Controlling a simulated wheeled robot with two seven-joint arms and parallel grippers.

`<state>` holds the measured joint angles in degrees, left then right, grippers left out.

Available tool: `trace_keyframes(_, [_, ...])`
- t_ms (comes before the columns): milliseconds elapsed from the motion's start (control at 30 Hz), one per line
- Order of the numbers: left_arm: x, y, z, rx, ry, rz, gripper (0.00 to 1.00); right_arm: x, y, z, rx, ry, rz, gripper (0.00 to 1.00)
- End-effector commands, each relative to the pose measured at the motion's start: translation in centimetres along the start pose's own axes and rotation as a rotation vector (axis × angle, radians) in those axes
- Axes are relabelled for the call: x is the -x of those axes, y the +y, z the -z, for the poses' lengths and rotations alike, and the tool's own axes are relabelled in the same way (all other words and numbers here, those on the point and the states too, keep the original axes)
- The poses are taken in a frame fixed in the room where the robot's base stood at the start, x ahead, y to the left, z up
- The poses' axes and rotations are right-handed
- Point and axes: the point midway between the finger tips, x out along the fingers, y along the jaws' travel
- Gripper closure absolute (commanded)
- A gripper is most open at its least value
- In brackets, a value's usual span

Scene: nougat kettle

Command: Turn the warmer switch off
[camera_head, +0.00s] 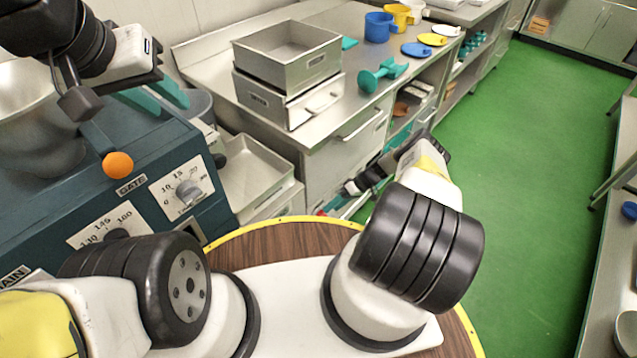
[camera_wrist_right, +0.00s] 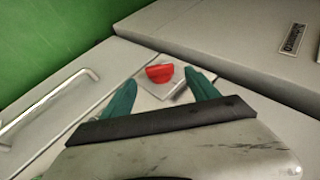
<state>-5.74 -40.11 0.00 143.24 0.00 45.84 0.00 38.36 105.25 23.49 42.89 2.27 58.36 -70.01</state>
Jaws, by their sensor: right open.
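The warmer switch, a red rocker (camera_wrist_right: 159,73) on a pale square plate, shows in the right wrist view on a light metal face. It appears between and just beyond the teal fingertips of my right gripper (camera_wrist_right: 161,84), which is open and empty. Contact with the switch cannot be made out. In the head view my right arm reaches down beside the steel counter, and its fingertips are hard to see. My left gripper (camera_head: 162,98) is over the blue-green kettle machine (camera_head: 140,160) at the left, its teal fingers apart.
The machine has an orange-knobbed lever (camera_head: 117,165) and dials. Steel pans (camera_head: 287,55) and a teal dumbbell-shaped object (camera_head: 382,75) stand on the counter (camera_head: 345,115). A bar handle (camera_wrist_right: 45,108) is left of the switch in the wrist view. Green floor (camera_head: 530,150) is open at right.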

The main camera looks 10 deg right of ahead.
Motion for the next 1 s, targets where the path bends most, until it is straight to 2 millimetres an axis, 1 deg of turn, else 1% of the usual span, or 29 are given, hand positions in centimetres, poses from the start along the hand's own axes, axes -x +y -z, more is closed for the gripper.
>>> trace_keyframes(33, [0.0, 0.0, 0.0, 0.000, 0.000, 0.000, 0.66, -1.1, -0.1, -0.1, 0.000, -0.001, 0.002, 0.31])
trace_keyframes(100, [0.0, 0.0, 0.0, 0.000, 0.000, 0.000, 0.66, -2.2, 0.0, -0.1, 0.000, -0.002, 0.000, 0.31])
trace_keyframes(200, [0.0, 0.0, 0.0, 0.000, 0.000, 0.000, 0.66, -3.6, 0.1, -0.1, 0.000, -0.002, -0.002, 0.31])
trace_keyframes(300, [0.0, 0.0, 0.0, 0.000, 0.000, 0.000, 0.66, -4.7, 0.1, -0.1, 0.000, -0.001, -0.002, 0.31])
trace_keyframes(433, [0.0, 0.0, 0.0, 0.000, 0.000, 0.000, 0.66, -5.3, 0.1, -0.1, 0.000, -0.001, -0.003, 0.31])
trace_keyframes(667, [0.0, 0.0, 0.0, 0.000, 0.000, 0.000, 0.66, -5.4, 0.1, -0.1, 0.000, -0.001, -0.003, 0.31])
trace_keyframes(700, [0.0, 0.0, 0.0, 0.000, 0.000, 0.000, 0.66, -5.4, 0.1, -0.1, 0.000, -0.001, -0.003, 0.35])
trace_keyframes(767, [0.0, 0.0, 0.0, 0.000, 0.000, 0.000, 0.66, -5.4, 0.1, -0.1, 0.000, -0.001, -0.003, 0.47])
trace_keyframes(800, [0.0, 0.0, 0.0, 0.000, 0.000, 0.000, 0.66, -5.4, 0.1, -0.1, 0.000, -0.001, -0.003, 0.54])
trace_keyframes(867, [0.0, 0.0, 0.0, 0.000, 0.000, 0.000, 0.66, -5.4, 0.1, -0.1, 0.000, -0.001, -0.003, 0.66])
trace_keyframes(900, [0.0, 0.0, 0.0, 0.000, 0.000, 0.000, 0.66, -5.4, 0.1, -0.1, 0.000, -0.002, -0.003, 0.74])
trace_keyframes(1000, [0.0, 0.0, 0.0, 0.000, 0.000, 0.000, 0.66, -5.4, 0.1, -0.1, 0.000, -0.002, -0.004, 0.93])
